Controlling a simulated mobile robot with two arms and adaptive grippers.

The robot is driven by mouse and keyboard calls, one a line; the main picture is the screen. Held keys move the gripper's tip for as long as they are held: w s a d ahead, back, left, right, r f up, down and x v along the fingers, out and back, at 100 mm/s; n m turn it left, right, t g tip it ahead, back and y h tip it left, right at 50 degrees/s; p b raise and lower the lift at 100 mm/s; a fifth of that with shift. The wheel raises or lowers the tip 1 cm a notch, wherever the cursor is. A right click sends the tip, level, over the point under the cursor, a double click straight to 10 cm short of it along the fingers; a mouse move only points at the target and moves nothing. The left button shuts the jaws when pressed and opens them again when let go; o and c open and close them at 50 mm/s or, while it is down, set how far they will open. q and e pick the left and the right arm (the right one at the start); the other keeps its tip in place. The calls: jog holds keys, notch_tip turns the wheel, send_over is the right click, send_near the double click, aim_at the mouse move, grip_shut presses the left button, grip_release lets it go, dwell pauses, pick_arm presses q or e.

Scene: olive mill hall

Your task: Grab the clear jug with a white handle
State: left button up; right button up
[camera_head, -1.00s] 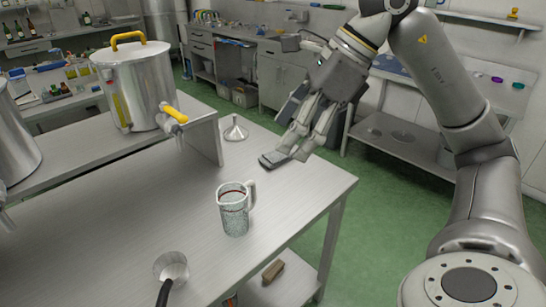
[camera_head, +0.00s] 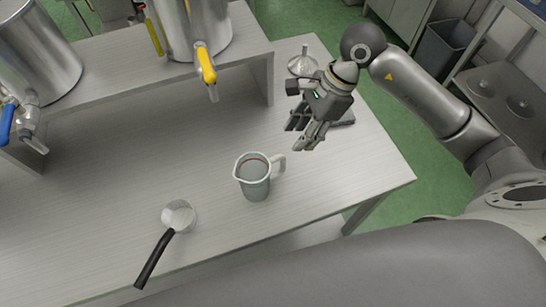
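The clear jug (camera_head: 254,182) stands upright on the steel table, right of the middle. My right gripper (camera_head: 303,137) hangs above the table, behind and to the right of the jug. Its fingers are spread, with nothing seen between them, and it is apart from the jug. My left gripper is not in view.
A ladle (camera_head: 178,216) with a black handle lies front left of the jug. A metal funnel (camera_head: 302,66) and a dark flat object (camera_head: 344,117) are behind. Steel tanks with a yellow tap (camera_head: 206,65) and a blue tap (camera_head: 7,121) stand on a raised shelf (camera_head: 110,70).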

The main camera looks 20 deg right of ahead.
aim_at(284, 160)
jog(key=p+x, duration=0.1)
jog(key=x, duration=0.2)
jog(key=p+x, duration=0.1)
jog(key=x, duration=0.2)
jog(key=p+x, duration=0.2)
jog(key=x, duration=0.1)
jog(key=shift+s+a+r, duration=0.15)
jog(key=shift+s+a, duration=0.2)
jog(key=shift+s, duration=0.05)
jog(key=shift+a+f, duration=0.1)
jog(key=shift+f, duration=0.2)
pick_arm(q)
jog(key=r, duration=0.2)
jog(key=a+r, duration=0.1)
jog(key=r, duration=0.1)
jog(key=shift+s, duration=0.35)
pick_arm(e)
jog(key=shift+w+f, duration=0.1)
jog(key=shift+f, duration=0.1)
